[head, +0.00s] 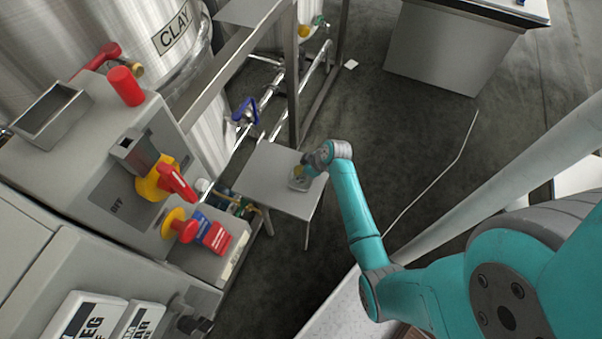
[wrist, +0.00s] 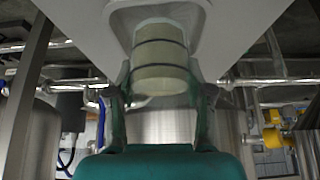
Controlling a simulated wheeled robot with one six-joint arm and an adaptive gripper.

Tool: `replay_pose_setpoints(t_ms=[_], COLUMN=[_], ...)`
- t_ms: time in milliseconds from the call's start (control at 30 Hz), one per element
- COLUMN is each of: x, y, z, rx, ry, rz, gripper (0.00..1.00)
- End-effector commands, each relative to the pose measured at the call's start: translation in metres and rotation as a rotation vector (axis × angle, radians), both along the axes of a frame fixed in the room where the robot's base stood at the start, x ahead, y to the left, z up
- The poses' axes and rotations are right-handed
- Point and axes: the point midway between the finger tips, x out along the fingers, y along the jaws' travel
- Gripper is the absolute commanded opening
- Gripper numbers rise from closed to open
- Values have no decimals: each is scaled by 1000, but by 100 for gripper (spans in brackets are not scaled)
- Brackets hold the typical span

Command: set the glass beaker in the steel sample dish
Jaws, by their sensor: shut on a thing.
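The glass beaker (wrist: 160,55), a pale yellowish cylinder with dark bands, is between the two fingers of my gripper (wrist: 160,100) in the wrist view. My gripper is shut on it. In the head view the beaker (head: 298,170) is a small yellowish spot beside my gripper (head: 308,169), partly hidden by it. The steel sample dish (head: 297,185), shallow with rounded corners, lies on a small grey stand. In the wrist view the beaker's far end overlaps the dish (wrist: 202,22). I cannot tell whether the beaker touches the dish floor.
The grey stand top (head: 262,170) is otherwise bare. A control cabinet (head: 60,200) with red and yellow switches stands at left. Open floor (head: 410,140) lies to the right.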

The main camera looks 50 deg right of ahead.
Motion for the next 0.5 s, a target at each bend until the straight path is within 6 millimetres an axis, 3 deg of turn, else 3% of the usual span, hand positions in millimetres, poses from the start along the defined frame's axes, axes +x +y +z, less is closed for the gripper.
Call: replay_pose_setpoints(t_ms=[133,500], x=[0,0], y=[0,0], z=[-13,-16], rx=[0,0], ry=[0,-1], rz=[0,0], gripper=[4,4])
